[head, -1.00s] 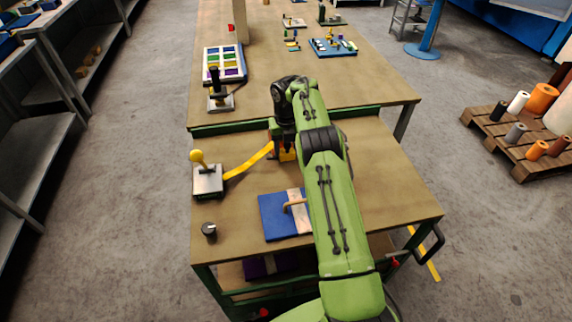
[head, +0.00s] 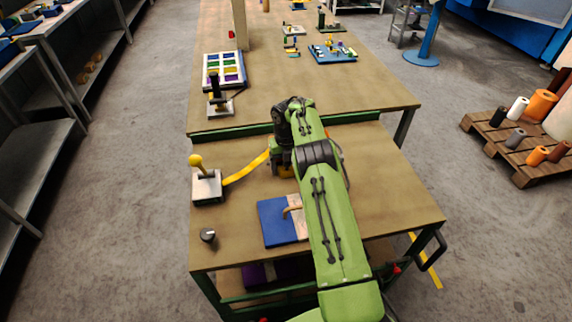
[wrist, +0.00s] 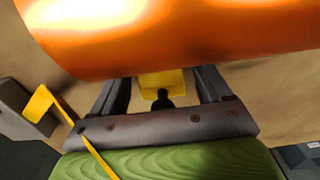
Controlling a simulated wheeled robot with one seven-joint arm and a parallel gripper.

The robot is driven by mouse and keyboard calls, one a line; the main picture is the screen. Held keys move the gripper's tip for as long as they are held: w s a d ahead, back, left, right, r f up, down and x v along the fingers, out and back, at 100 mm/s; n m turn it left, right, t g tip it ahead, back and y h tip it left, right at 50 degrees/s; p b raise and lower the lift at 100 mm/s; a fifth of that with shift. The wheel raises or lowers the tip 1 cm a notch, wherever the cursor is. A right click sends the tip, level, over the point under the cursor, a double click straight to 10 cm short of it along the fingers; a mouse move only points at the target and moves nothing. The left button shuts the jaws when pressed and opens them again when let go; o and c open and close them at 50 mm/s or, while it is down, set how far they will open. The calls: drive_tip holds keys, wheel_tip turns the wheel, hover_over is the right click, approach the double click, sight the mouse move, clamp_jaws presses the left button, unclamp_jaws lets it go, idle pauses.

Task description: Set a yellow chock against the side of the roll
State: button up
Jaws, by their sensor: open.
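The orange roll (wrist: 170,35) fills the top of the wrist view, lying across it. A yellow chock (wrist: 155,82) sits just below the roll's near side, between my fingers; whether it touches the roll I cannot tell. My gripper (wrist: 160,88) is open, with one dark finger on each side of the chock and a gap beside it. In the head view, my gripper (head: 283,168) is low over the near table, with yellow at it. The arm hides most of the roll there.
A grey box with a yellow knob (head: 196,160) stands at left, and a yellow strip (head: 246,168) runs from it towards my gripper. A blue board (head: 275,222) with a wooden-coloured handle lies in front. A dark knob (head: 208,236) stands near the front left corner. The table's right side is clear.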

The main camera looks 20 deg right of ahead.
drive_tip(key=shift+r, duration=0.1)
wheel_tip(320, 180, up, 12)
drive_tip(key=p, duration=0.4)
drive_tip(key=s+a+r+m+t, duration=0.1)
drive_tip(key=s+a+r+m, duration=0.4)
drive_tip(key=r, duration=0.4)
drive_tip(key=s+a+r+m+t, duration=0.15)
drive_tip(key=s+r+m, duration=0.25)
drive_tip(key=r+m, duration=0.45)
drive_tip(key=s+a+r+m+t, duration=0.1)
drive_tip(key=s+a+r+m, duration=0.2)
drive_tip(key=s+m, duration=0.35)
drive_tip(key=s+a+r+m+t, duration=0.1)
drive_tip(key=s+a+r+m, duration=0.2)
drive_tip(key=s, duration=0.7)
drive_tip(key=s+f+m, duration=0.3)
drive_tip(key=s+m, duration=0.2)
drive_tip(key=s, duration=0.1)
drive_tip(key=s+d+f+m+t, duration=0.1)
drive_tip(key=s+f+m, duration=0.2)
drive_tip(key=s+m, duration=0.2)
drive_tip(key=shift+s+f+m, duration=0.25)
drive_tip(key=shift+s+m, duration=0.15)
drive_tip(key=shift+s, duration=0.65)
